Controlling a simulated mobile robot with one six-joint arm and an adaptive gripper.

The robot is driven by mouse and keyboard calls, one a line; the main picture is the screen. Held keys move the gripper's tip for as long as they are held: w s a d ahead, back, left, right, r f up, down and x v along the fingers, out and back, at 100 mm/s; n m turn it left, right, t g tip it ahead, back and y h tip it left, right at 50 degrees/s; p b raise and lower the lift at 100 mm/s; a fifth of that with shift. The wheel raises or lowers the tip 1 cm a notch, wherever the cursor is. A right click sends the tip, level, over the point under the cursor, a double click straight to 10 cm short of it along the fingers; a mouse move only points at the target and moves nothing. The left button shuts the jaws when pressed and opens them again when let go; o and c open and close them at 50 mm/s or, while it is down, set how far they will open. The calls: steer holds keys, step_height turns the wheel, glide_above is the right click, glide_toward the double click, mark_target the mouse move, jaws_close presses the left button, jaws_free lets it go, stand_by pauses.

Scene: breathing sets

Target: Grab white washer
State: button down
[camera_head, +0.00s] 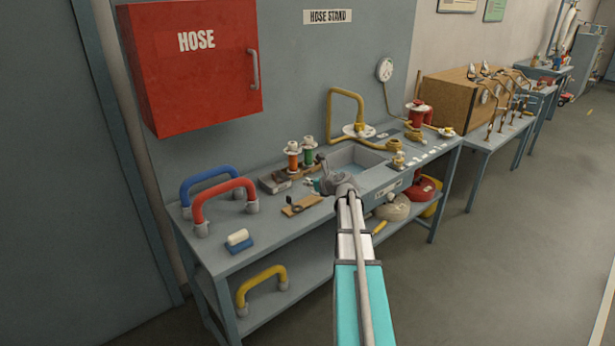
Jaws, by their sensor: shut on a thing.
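My gripper (317,186) is at the front left edge of the sink, low over the bench. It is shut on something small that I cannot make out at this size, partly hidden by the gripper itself. I cannot pick out a white washer for certain. Small pale pieces (433,150) lie in a row on the bench right of the sink. A brown board with a dark ring-shaped tool (297,206) lies just left of my gripper.
The bench (270,232) carries red (224,192) and blue (206,177) hose handles, a white-and-blue block (239,240) and orange and green spools (301,156). The sink (355,157) lies behind my gripper. A red hose cabinet (190,75) hangs above. Floor at right is clear.

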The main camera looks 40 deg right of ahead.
steer(key=s, duration=0.1)
steer(key=s+a+r, duration=0.1)
steer(key=p, duration=0.1)
steer(key=shift+s+a+r, duration=0.2)
steer(key=shift+s+a, duration=0.05)
steer(key=shift+s, duration=0.15)
